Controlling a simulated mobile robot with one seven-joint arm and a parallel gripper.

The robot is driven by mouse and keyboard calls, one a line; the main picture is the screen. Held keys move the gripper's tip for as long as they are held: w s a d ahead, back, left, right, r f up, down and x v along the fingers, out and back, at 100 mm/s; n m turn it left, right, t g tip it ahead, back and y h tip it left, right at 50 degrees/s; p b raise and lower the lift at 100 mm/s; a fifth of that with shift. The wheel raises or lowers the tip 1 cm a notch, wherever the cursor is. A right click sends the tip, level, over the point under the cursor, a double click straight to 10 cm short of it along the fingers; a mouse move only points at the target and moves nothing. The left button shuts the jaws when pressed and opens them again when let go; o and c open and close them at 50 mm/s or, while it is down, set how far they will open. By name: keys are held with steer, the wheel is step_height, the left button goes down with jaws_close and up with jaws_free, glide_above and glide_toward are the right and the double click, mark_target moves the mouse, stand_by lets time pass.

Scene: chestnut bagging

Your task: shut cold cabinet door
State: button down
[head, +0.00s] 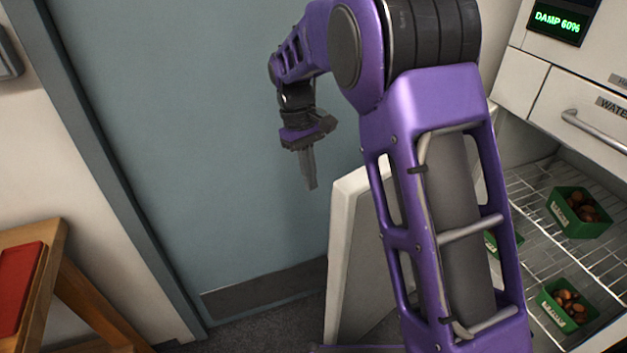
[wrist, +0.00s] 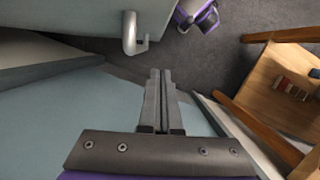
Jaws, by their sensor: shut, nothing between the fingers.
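The cold cabinet door (head: 350,255) is white and stands swung open, away from the cabinet (head: 540,85). My arm hides part of it and much of the opening. My gripper (head: 312,187) points down, shut and empty, to the left of the door's top edge in the head view. In the wrist view the shut fingers (wrist: 161,72) point toward a grey handle (wrist: 130,36) on a pale panel, which seems to be the cabinet door. A gap shows between fingertips and handle; I see no contact.
Inside the cabinet, green tubs of chestnuts (head: 568,303) sit on a wire shelf (head: 535,200). A handled drawer (head: 570,100) is above. A blue-grey room door (head: 200,150) is behind my gripper.

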steer(key=s+d+f+b, duration=0.1)
steer(key=s+d+f, duration=0.2)
steer(key=f, duration=0.4)
steer(key=shift+s+d+f, duration=0.25)
steer(key=shift+s+d, duration=0.15)
steer(key=shift+s, duration=0.35)
